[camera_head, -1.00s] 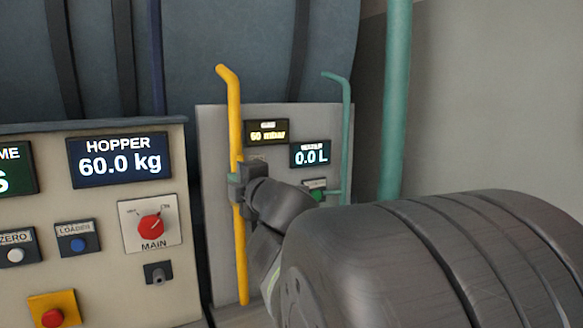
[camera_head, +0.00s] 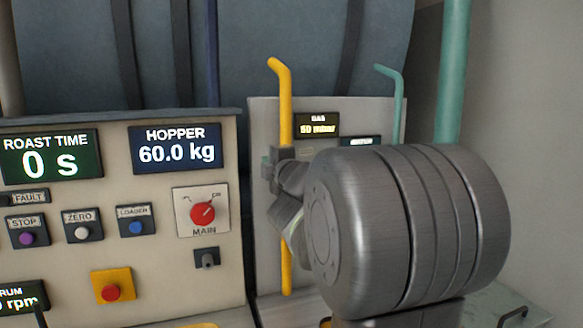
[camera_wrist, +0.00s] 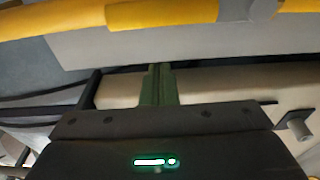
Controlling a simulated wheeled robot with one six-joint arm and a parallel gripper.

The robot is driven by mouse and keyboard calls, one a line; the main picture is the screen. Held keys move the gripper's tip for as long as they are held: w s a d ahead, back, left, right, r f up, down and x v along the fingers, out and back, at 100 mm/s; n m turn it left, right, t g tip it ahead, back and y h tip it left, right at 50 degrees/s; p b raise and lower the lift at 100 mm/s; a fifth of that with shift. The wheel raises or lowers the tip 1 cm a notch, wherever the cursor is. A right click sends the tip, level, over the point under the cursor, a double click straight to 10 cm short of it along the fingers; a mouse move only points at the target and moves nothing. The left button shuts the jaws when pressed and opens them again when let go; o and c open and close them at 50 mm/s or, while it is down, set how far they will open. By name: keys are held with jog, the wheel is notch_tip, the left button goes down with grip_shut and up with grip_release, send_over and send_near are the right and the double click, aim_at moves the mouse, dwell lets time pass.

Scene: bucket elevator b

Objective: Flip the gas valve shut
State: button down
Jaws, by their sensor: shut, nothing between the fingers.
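The yellow gas pipe (camera_head: 286,105) runs upright in front of the grey panel, its top bent left. In the wrist view the yellow pipe (camera_wrist: 50,22) crosses the top edge, with a thicker orange-yellow section (camera_wrist: 162,12) and a grey fitting (camera_wrist: 262,9), likely parts of the gas valve. The valve's handle position is not clear. My gripper (camera_wrist: 160,68) is shut and empty, its greenish fingers pointing toward the pipe but below it in the picture. In the head view my dark gripper (camera_head: 267,162) overlaps the pipe; my arm hides much around it. Contact cannot be told.
The grey panel (camera_head: 262,125) carries a gas display (camera_head: 318,124) reading about 50 mbar. A teal pipe (camera_head: 398,95) stands at right, a thicker one (camera_head: 453,75) beyond. The beige control panel (camera_head: 110,235) with the red MAIN knob (camera_head: 203,214) is left.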

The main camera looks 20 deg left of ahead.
jog(key=d, duration=0.1)
jog(key=w+d+p, duration=0.1)
jog(key=d+p, duration=0.1)
jog(key=shift+w+d, duration=0.25)
jog(key=shift+w, duration=0.15)
jog(key=shift+w+d+r+m+p, duration=0.1)
jog(key=shift+w+d+m+p, duration=0.2)
jog(key=shift+m, duration=0.3)
jog(key=w+d+f+m+t+b, duration=0.1)
jog(key=w+d+f+m, duration=0.1)
jog(key=m, duration=0.6)
jog(key=w+d+f+m+t+b, duration=0.1)
jog(key=w+d+f+m, duration=0.2)
jog(key=m, duration=0.6)
jog(key=shift+w+d+f+t+h, duration=0.35)
jog(key=shift+d+f, duration=0.45)
jog(key=shift+d, duration=0.55)
